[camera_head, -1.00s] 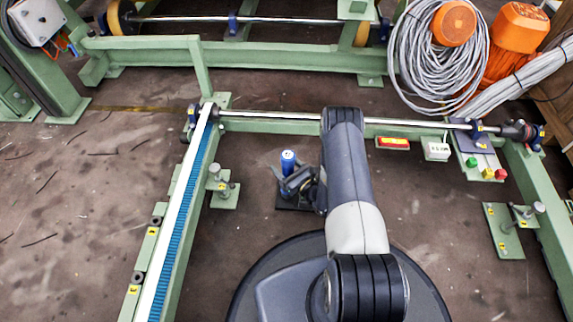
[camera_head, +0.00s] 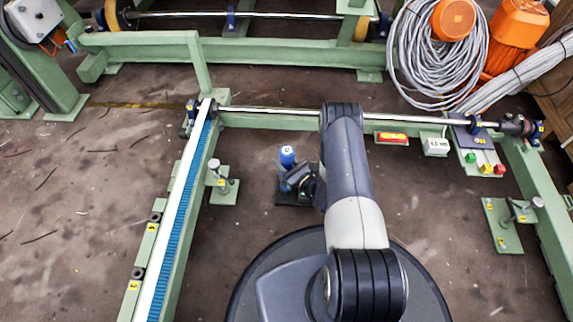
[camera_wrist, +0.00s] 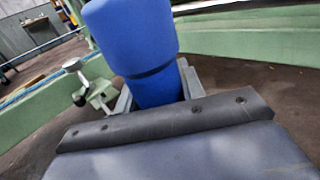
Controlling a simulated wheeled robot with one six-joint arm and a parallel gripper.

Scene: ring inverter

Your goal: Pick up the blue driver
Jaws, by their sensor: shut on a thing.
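The blue driver (camera_head: 287,156) stands upright between the fingers of my gripper (camera_head: 293,177), to the left of my arm in the head view. In the wrist view the blue driver (camera_wrist: 138,45) is large and close, a thick blue cylinder with a dark band, tilted a little in the picture. My gripper (camera_wrist: 155,100) is shut on its lower part, with a finger on either side. The lower end of the driver is hidden behind my gripper's body.
A dark base plate (camera_head: 288,198) lies on the floor under my gripper. A green rail with a blue strip (camera_head: 183,195) runs along the left. A green bracket with a clamp (camera_head: 222,187) stands close to the left. A steel shaft (camera_head: 270,112) crosses behind.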

